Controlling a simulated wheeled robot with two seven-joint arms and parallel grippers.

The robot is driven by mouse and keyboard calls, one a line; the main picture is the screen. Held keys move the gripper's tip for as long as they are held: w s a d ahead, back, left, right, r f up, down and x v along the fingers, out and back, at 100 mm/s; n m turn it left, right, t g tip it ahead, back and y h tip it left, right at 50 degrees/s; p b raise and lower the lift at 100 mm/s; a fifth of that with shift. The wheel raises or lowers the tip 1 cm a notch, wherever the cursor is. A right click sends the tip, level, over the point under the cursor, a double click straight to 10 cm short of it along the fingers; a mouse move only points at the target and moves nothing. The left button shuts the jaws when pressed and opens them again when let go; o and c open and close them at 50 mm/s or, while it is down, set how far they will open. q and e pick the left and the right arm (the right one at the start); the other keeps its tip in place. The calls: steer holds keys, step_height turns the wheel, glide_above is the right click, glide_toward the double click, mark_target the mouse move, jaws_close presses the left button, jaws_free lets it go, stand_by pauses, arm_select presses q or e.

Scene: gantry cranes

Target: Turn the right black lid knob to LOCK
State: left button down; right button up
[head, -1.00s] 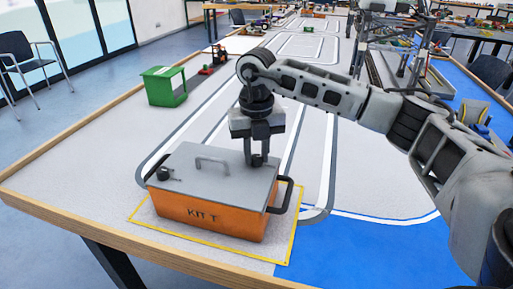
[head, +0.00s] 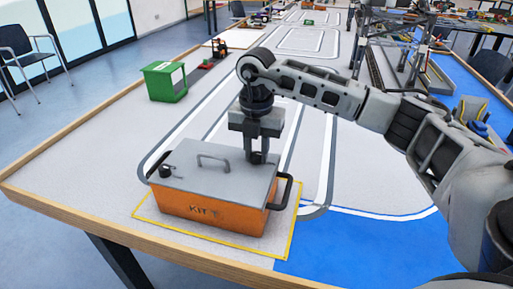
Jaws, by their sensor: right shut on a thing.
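An orange box (head: 212,212) marked KIT, with a grey lid (head: 215,180), sits inside a yellow outline on the table. The lid has a grey handle (head: 213,160) in its middle. A black knob (head: 165,171) is at the lid's left. My right gripper (head: 257,158) points down at the lid's right back corner, its fingers shut on the right black knob, which they mostly hide. I cannot read any LOCK mark or the knob's angle. My left gripper is not in view.
A black side handle (head: 283,191) sticks out at the box's right. A green open-fronted box (head: 165,82) stands behind on the left. The table's wooden edge (head: 110,232) runs along the front. A blue area (head: 350,250) lies to the right, clear.

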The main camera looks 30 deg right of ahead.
mark_target(256, 153)
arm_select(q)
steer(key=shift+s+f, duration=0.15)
arm_select(e)
steer(key=o, duration=1)
arm_select(q)
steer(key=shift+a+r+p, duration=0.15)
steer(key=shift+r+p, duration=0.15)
steer(key=shift+p, duration=0.4)
arm_select(e)
step_height(256, 153, up, 16)
